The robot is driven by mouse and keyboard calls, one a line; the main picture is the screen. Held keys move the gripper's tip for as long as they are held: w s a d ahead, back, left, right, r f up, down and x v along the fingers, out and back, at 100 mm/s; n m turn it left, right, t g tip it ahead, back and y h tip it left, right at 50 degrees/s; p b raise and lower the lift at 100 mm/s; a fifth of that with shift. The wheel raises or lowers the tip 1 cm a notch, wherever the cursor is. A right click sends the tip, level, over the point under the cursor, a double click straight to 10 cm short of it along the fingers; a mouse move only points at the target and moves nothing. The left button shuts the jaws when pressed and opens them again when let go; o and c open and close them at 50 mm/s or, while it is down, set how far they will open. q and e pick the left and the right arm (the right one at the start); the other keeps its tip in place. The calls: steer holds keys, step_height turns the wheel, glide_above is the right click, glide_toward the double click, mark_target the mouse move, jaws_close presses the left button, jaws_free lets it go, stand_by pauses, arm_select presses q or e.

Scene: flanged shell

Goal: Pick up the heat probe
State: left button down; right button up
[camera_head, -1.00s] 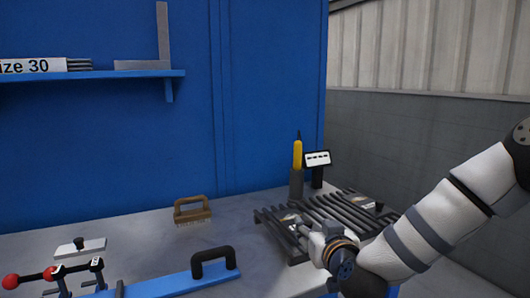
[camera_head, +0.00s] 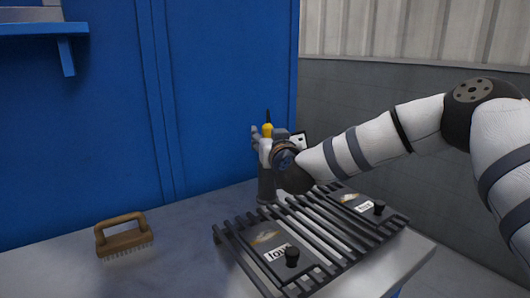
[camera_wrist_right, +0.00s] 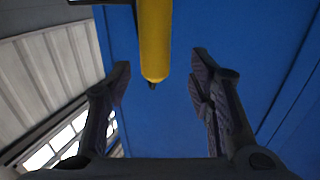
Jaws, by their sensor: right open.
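The heat probe (camera_head: 267,128) has a yellow handle and a dark tip pointing up. It stands upright in a dark holder (camera_head: 266,188) at the back of the bench. My right gripper (camera_head: 260,137) is at the handle's height and partly covers it in the head view. In the right wrist view the yellow handle (camera_wrist_right: 155,40) comes in from the top, in line with the gap between the open fingers of my right gripper (camera_wrist_right: 160,70). No grip on it shows. My left gripper is not in view.
A slatted black rack (camera_head: 325,232) with dark knobbed plates lies in front of the holder. A wooden brush (camera_head: 123,238) sits on the left. The bench between brush and rack is clear.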

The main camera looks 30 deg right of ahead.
mark_target(269, 133)
steer(key=x, duration=0.4)
steer(key=shift+d+f+b, duration=0.25)
steer(key=shift+d+b, duration=0.1)
steer(key=shift+b, duration=0.05)
steer(key=shift+w+r, duration=0.1)
steer(key=shift+r, duration=0.2)
steer(key=shift+c, duration=1.1)
jaws_close()
